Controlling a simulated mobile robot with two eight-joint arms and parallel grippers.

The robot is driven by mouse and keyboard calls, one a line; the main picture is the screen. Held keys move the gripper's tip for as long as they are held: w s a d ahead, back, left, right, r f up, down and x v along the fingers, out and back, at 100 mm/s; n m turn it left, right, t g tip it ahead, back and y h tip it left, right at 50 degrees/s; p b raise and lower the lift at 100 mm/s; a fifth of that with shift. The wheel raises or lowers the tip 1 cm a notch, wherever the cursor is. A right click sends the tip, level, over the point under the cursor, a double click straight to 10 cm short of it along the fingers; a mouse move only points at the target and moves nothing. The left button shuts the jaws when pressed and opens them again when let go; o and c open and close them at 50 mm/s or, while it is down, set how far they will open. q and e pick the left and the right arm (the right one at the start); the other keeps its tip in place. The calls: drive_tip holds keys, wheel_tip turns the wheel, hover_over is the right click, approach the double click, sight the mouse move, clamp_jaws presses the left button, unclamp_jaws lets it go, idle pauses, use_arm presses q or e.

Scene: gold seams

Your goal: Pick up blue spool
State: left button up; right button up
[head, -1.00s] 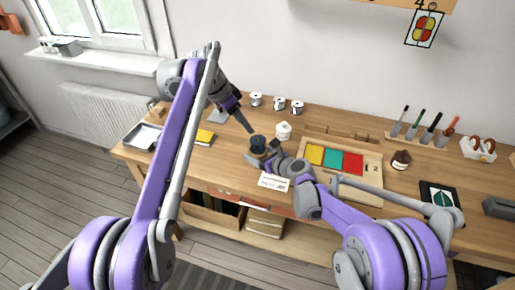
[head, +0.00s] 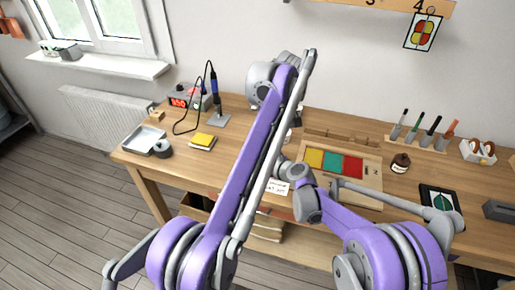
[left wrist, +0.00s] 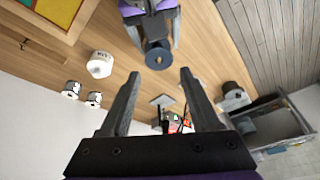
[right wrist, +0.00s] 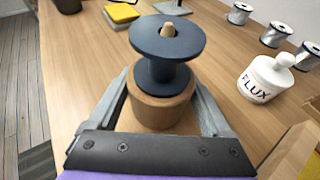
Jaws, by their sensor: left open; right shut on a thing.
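The dark blue spool (right wrist: 166,50) stands upright on a round wooden holder (right wrist: 160,108), its peg showing through the top. My right gripper (right wrist: 160,88) is shut on this holder, one finger on each side, below the spool. In the left wrist view the spool (left wrist: 158,58) shows between and just beyond the fingertips of my left gripper (left wrist: 160,73), which is open and empty. I cannot tell how far apart they are. In the head view my left arm hides the spool and both gripper tips.
A white flux jar (right wrist: 266,80) stands right of the spool, with several wire spools (right wrist: 276,34) behind. A soldering station (head: 188,99), a yellow pad (head: 202,141), a metal tray (head: 143,139) and a dark roll (head: 162,148) are at the left.

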use_arm(q)
drive_tip(key=shift+n+y, duration=0.3)
drive_tip(key=shift+n, duration=0.5)
drive_tip(key=x, duration=1.1)
drive_tip(key=shift+w+d+f, duration=0.2)
drive_tip(key=shift+w+d, duration=0.05)
drive_tip(key=shift+c, duration=0.2)
drive_tip(key=c, duration=0.9)
drive_tip(key=shift+r, duration=5.05)
